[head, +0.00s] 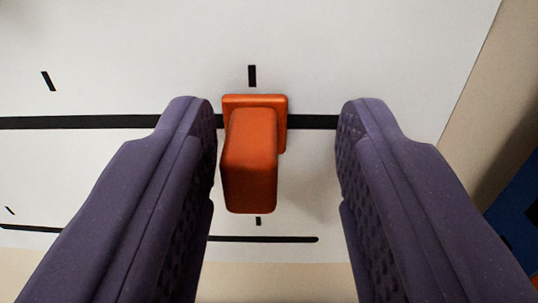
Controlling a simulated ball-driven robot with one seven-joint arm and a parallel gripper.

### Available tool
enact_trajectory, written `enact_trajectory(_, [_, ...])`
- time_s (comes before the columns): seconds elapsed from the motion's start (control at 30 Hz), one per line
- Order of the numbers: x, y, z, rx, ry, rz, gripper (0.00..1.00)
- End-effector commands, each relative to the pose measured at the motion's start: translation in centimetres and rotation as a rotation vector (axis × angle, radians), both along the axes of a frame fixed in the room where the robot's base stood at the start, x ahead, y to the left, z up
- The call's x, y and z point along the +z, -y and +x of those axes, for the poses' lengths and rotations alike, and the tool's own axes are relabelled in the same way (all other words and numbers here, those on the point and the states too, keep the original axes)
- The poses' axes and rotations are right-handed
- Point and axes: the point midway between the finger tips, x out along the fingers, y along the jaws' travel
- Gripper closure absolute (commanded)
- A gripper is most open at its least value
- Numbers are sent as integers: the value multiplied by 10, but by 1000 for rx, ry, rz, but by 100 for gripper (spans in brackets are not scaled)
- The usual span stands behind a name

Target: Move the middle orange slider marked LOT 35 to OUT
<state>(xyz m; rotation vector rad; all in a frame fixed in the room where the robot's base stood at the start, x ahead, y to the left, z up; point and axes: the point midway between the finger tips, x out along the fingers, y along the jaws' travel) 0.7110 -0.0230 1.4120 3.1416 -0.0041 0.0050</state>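An orange slider (250,160) with a square base and a protruding block handle sits on a black track line on a white panel, in the middle of the head view. My gripper (278,115) is open, its two purple padded fingers on either side of the slider. The left finger is close to the handle; a wider gap lies between the handle and the right finger. No LOT 35 or OUT lettering shows in this view.
The white panel (380,50) has a black track line (80,122), short black tick marks and a second black line (275,239) lower down. A beige surface lies beyond the panel's right edge, with a blue object (520,215) at the far right.

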Motion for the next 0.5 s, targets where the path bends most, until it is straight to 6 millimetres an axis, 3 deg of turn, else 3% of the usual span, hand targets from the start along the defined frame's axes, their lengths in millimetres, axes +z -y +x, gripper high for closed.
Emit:
enact_trajectory(0.27, [-1, -1, -2, 2, -2, 0, 57])
enact_trajectory(0.5, [0, 0, -38, 0, -1, -1, 57])
